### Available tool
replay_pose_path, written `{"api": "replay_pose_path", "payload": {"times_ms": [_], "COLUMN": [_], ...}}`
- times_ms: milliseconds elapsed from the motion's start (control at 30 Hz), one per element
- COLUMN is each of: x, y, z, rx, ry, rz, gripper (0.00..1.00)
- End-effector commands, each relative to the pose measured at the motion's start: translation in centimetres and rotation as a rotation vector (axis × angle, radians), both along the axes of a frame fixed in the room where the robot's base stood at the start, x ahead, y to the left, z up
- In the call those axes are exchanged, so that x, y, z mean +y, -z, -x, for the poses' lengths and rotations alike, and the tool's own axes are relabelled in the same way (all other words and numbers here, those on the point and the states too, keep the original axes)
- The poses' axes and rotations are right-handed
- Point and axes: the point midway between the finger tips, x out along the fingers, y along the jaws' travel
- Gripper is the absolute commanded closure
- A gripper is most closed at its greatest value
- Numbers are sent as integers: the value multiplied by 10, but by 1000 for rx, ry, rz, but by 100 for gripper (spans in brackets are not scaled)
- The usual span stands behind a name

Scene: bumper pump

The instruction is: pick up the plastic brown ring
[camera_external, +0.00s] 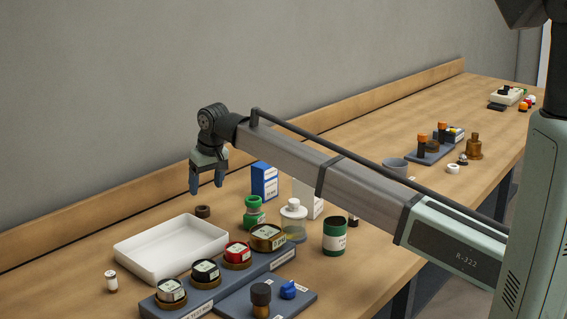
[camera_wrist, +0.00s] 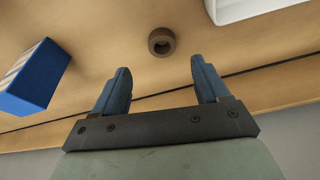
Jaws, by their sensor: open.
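The brown ring (camera_external: 203,211) lies flat on the wooden bench, just behind the white tray in the external view. In the wrist view the ring (camera_wrist: 162,42) shows whole, with its dark centre hole, ahead of the fingertips and roughly midway between them. My gripper (camera_external: 207,190) hangs above the bench close to the ring, with its fingers pointing down. In the wrist view my gripper (camera_wrist: 160,75) has its two blue fingers spread wide with nothing between them. The fingers are apart from the ring.
The white tray (camera_external: 160,268) stands in front of the ring; its edge shows in the wrist view. A rack (camera_external: 225,283) holds several labelled jars. A wooden back rail (camera_external: 130,206) runs behind.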

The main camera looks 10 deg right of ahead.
Motion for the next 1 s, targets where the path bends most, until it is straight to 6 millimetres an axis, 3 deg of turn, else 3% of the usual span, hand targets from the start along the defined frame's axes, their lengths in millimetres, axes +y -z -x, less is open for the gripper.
{"api": "replay_pose_path", "payload": {"times_ms": [100,433,700,1000], "x": [3,7,15,15], "y": [19,38,71,77], "z": [-4,-8,-15,-17], "rx": [1,1,1,-1], "ry": [0,0,1,1], "rz": [1,2,2,-1], "gripper": [26,26,26,26]}}
